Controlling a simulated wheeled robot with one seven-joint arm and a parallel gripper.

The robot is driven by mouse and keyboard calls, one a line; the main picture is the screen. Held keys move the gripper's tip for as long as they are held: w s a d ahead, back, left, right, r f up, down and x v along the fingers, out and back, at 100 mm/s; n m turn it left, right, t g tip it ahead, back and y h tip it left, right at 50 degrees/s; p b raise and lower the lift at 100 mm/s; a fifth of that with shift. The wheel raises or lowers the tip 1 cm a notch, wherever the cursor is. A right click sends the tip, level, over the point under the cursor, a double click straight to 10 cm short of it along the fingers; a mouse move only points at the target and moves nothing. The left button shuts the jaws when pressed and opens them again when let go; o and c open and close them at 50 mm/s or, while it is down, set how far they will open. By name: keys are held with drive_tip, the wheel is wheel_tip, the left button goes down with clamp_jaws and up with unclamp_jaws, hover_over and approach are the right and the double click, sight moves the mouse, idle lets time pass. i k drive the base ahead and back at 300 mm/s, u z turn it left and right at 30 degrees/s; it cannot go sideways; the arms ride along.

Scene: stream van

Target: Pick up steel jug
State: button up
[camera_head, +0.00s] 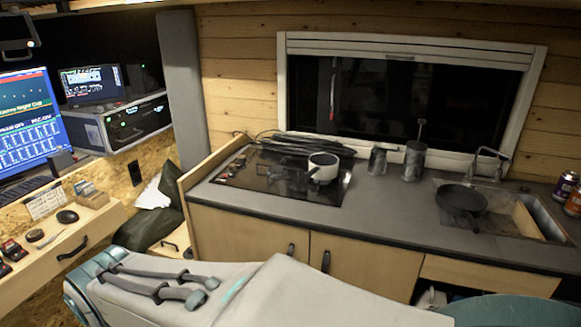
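Two metal vessels stand side by side on the dark counter below the window. The smaller one is a grey steel vessel (377,160) with what looks like a handle on its right. The taller one is a grey metal vessel (413,161) with a thin rod and knob rising from its top. I cannot tell for sure which is the steel jug. Both look upright. My white arm crosses the bottom of the view, well in front of and below the counter. Its end, my gripper (203,290), seems to show two dark finger-like parts at lower left, apart from both vessels. Its opening is unclear.
A white saucepan (322,167) sits on the black hob (255,177), with dark cables (297,144) behind. A black frying pan (461,199) lies over the sink (527,222) below a faucet (488,161). Cans (565,186) stand far right. The counter (385,208) before the vessels is clear.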

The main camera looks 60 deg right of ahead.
sight(378, 161)
drive_tip(key=z, duration=2.05)
drive_tip(key=k, duration=0.4)
drive_tip(key=z, duration=1.15)
drive_tip(key=i, duration=1.55)
drive_tip(key=u, duration=0.55)
